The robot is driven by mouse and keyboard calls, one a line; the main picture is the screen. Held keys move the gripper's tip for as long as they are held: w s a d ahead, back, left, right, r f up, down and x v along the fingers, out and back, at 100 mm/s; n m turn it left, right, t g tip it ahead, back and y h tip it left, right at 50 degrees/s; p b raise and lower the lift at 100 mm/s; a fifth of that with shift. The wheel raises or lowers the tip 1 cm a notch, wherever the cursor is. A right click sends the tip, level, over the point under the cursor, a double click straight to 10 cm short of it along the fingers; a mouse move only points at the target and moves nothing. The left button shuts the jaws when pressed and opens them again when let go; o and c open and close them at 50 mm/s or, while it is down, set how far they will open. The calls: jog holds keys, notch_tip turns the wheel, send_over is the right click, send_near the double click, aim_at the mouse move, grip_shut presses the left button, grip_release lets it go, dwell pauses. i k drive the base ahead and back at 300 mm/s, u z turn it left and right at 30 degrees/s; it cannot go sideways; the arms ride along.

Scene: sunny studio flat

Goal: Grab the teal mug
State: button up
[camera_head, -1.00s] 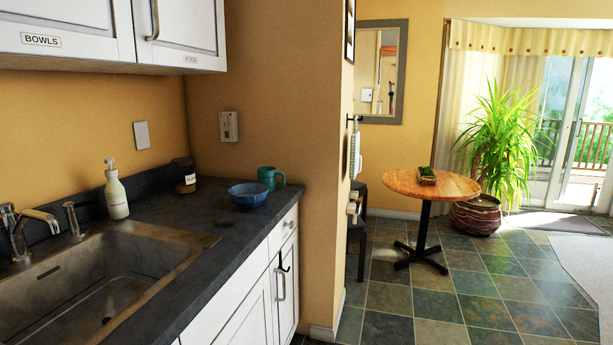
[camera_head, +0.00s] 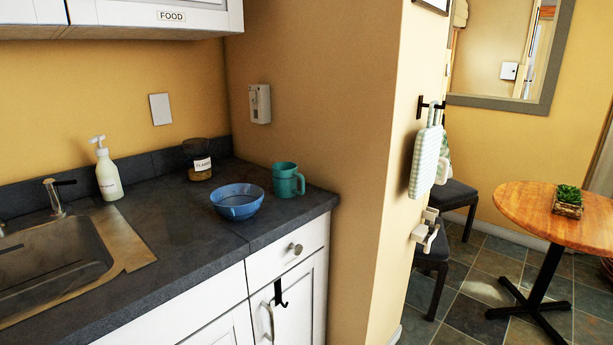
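The teal mug (camera_head: 287,180) stands upright on the dark countertop (camera_head: 175,225), near the counter's right end by the tan side wall. Its handle shows on its right side. A blue bowl (camera_head: 238,203) sits just to the left and in front of it. I cannot tell if the two touch. My gripper is not in view.
A wall cabinet (camera_head: 130,18) hangs above. A round wooden table (camera_head: 540,218) stands at the right, with tiled floor before it.

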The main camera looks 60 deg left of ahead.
aim_at(285, 174)
jog(key=u, duration=0.5)
jog(key=i, duration=1.1)
jog(key=u, duration=0.9)
